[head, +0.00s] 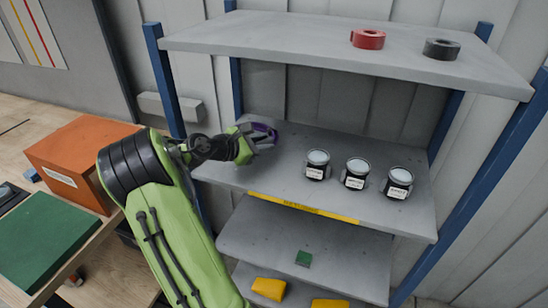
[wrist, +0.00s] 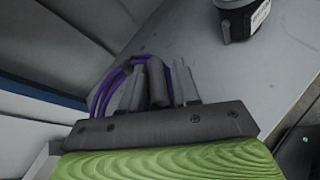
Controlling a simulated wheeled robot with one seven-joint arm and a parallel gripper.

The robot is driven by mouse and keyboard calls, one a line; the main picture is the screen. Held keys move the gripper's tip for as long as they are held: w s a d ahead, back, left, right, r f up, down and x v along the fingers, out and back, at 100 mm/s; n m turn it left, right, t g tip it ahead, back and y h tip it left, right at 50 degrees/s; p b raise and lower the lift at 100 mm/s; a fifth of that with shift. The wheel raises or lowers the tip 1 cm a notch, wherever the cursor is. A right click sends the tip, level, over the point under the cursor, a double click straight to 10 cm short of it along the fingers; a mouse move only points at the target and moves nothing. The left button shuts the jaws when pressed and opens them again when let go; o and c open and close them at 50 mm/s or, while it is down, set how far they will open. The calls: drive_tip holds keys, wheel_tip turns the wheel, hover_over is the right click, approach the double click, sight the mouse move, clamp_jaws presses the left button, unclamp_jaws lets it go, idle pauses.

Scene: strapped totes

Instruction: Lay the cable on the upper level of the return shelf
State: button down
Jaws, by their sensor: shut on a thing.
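A looped purple cable (head: 264,128) is in my gripper (head: 262,140), over the left end of the grey shelf level (head: 290,180) with the yellow label strip. In the wrist view, the purple loops (wrist: 108,88) show around and left of the fingers. My gripper (wrist: 158,82) is shut on the cable, with a dark grey cylindrical piece between the fingers. The cable is close to the shelf surface; I cannot tell whether it touches. A higher grey level (head: 300,36) is above it. The label's wording is too small to read.
Three dark jars with pale lids (head: 356,173) stand right of my gripper on the same level. Red tape (head: 368,39) and black tape (head: 441,49) lie on the top level. A blue post (head: 165,80) stands at the left.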

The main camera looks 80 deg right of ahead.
wheel_tip(320, 180, down, 5)
drive_tip(key=shift+d+r+b, duration=0.15)
drive_tip(key=shift+b, duration=0.45)
drive_tip(key=c, duration=0.8)
unclamp_jaws()
drive_tip(key=shift+o, duration=0.2)
drive_tip(key=shift+w+r, duration=0.1)
drive_tip(key=p+v, duration=0.2)
drive_tip(key=v, duration=1)
